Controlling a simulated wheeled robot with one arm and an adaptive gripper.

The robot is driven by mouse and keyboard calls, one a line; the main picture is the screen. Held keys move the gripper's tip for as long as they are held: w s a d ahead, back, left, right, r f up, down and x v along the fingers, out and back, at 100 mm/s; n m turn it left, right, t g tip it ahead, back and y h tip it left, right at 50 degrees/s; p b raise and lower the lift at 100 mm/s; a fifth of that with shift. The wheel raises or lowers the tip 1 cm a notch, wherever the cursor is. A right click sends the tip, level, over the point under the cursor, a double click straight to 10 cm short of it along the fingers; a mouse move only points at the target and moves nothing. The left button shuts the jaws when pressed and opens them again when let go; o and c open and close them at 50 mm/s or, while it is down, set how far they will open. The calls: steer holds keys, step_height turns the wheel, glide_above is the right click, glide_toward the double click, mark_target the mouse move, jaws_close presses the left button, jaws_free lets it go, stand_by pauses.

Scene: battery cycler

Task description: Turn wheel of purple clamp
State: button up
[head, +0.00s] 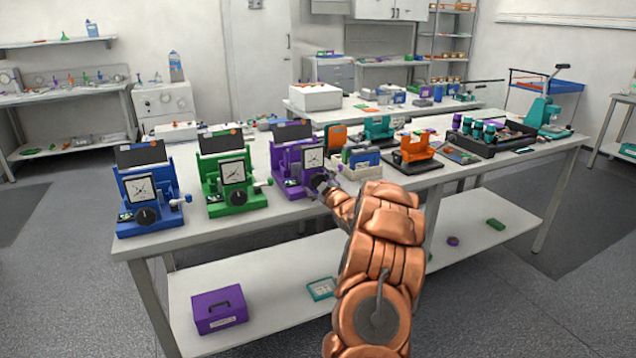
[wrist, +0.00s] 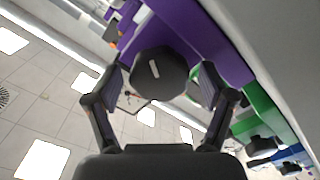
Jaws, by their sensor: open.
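The purple clamp (head: 289,165) stands on the workbench in the head view, with a dark panel on top and a white dial on its front. Its purple body (wrist: 215,50) fills the upper middle of the wrist view. Its wheel (wrist: 158,73) is a black, many-sided knob with a short white mark, seen face-on in the wrist view. My gripper (wrist: 160,85) is open, with one finger on each side of the wheel. I cannot tell whether the fingers touch it. In the head view my gripper (head: 324,186) is at the clamp's lower front and hides the wheel there.
A green clamp (head: 232,170) and a blue clamp (head: 148,190) of the same kind stand left of the purple one. A beige bin (head: 358,172) and an orange device (head: 413,150) stand to the right. The lower shelf (head: 255,318) holds a purple box (head: 219,309).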

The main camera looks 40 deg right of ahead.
steer(key=c, duration=1.2)
steer(key=shift+o, duration=0.2)
steer(key=shift+m, duration=0.3)
steer(key=m+p, duration=0.3)
steer(key=m, duration=0.2)
steer(key=shift+r, duration=0.1)
steer(key=m+p, duration=0.3)
steer(key=m, duration=0.3)
steer(key=shift+d, duration=0.15)
steer(key=shift+m, duration=0.3)
steer(key=o, duration=1.2)
steer(key=shift+c, duration=0.2)
